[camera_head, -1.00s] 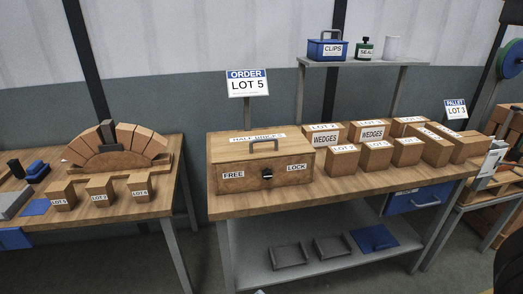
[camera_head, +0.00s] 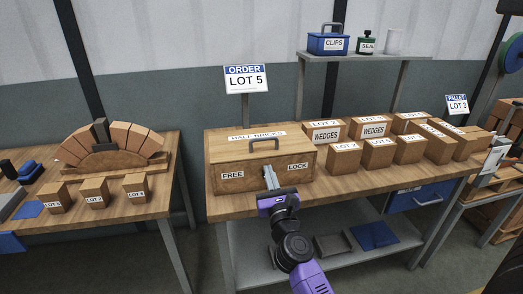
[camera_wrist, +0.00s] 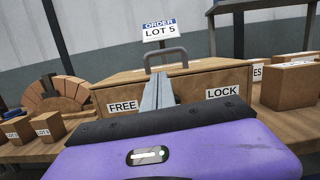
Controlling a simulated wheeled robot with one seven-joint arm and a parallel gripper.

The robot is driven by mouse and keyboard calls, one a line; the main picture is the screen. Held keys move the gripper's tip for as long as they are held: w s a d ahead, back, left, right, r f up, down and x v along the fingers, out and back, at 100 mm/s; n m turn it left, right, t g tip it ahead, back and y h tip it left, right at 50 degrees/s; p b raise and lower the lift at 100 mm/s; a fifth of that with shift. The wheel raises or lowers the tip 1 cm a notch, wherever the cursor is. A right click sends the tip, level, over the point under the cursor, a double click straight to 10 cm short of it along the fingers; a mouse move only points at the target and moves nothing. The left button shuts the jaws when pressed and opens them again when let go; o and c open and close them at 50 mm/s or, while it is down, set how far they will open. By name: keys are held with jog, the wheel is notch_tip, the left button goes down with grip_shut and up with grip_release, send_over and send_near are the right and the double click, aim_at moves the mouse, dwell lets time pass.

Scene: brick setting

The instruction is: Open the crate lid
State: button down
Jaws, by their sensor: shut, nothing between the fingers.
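The wooden crate (camera_head: 235,178) stands shut on the middle table, with a HALF BRICKS label on its lid (camera_head: 225,146) and a grey handle (camera_head: 264,144) on top. Its front carries a FREE label at left and a LOCK label at right. My gripper (camera_head: 268,170) is shut and empty, its fingers pointing at the crate front between the two labels. The fingers hide the dark latch there; I cannot tell whether they touch it. In the wrist view the fingers (camera_wrist: 158,92) reach toward the crate front (camera_wrist: 190,86) below the handle (camera_wrist: 166,55).
Several labelled boxes (camera_head: 344,158) stand right of the crate. An ORDER LOT 5 sign (camera_head: 245,79) rises behind it. A shelf (camera_head: 380,57) with a blue CLIPS box (camera_head: 328,43) is above. A brick arch (camera_head: 115,140) stands on the left table.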

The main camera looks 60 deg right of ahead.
aim_at(262, 157)
jog(key=shift+m, duration=0.4)
jog(key=p+x, duration=0.1)
jog(key=x, duration=0.9)
jog(key=shift+r, duration=0.1)
jog(key=shift+p, duration=0.3)
